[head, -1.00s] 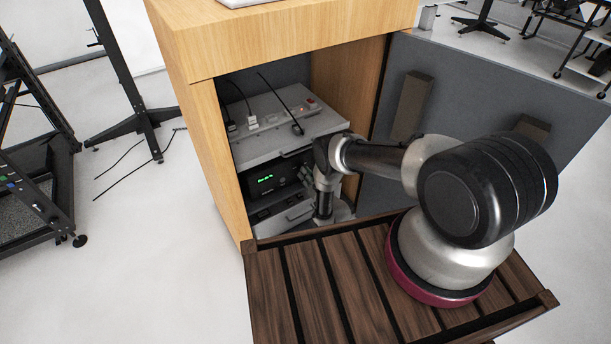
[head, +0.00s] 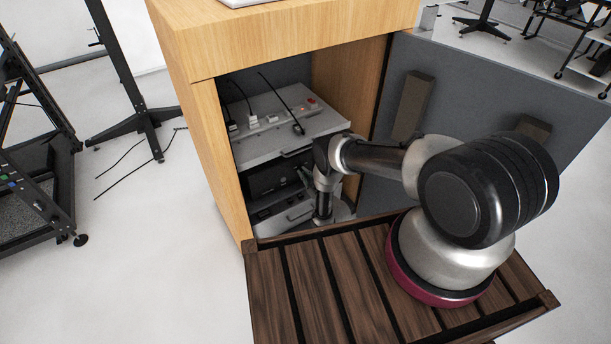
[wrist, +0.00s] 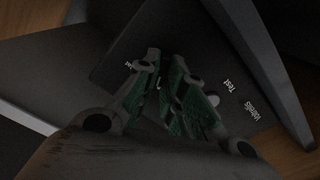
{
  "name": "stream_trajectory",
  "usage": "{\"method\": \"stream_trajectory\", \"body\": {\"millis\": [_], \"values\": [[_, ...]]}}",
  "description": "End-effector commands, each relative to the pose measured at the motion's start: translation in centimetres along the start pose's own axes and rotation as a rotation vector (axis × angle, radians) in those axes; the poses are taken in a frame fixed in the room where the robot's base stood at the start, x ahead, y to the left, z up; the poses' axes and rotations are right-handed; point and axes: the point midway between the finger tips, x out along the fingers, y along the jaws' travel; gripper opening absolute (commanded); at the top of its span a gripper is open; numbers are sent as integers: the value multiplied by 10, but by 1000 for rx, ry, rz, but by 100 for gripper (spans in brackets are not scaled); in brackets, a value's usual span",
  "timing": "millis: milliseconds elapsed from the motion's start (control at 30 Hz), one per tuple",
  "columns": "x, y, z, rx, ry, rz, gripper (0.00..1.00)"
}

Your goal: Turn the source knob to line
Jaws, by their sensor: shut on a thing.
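The dark device (head: 264,182) sits on a middle shelf inside the wooden cabinet, and its display is dark. Its black front panel (wrist: 205,45) fills the middle of the wrist view, with white lettering including "Test" on the right. My gripper (wrist: 163,80) is at this panel, its green-padded fingers shut on the source knob. The knob is almost wholly hidden between the pads; only a small pale mark shows there, and I cannot read its setting. In the head view my arm reaches into the cabinet from the right, and its wrist hides the panel's right side.
Another grey unit (head: 284,218) is below. The cabinet's left wall (head: 220,165) and the open grey door (head: 480,105) flank the opening.

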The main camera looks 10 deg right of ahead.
Motion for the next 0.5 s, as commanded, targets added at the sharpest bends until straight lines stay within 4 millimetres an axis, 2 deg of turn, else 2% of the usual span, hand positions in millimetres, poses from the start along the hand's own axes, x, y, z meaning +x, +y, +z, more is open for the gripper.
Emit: {"method": "stream_trajectory", "body": {"millis": [200,500], "values": [[0,-1,0,-161,-1,-1,0],[0,-1,0,-299,-2,0,0]]}}
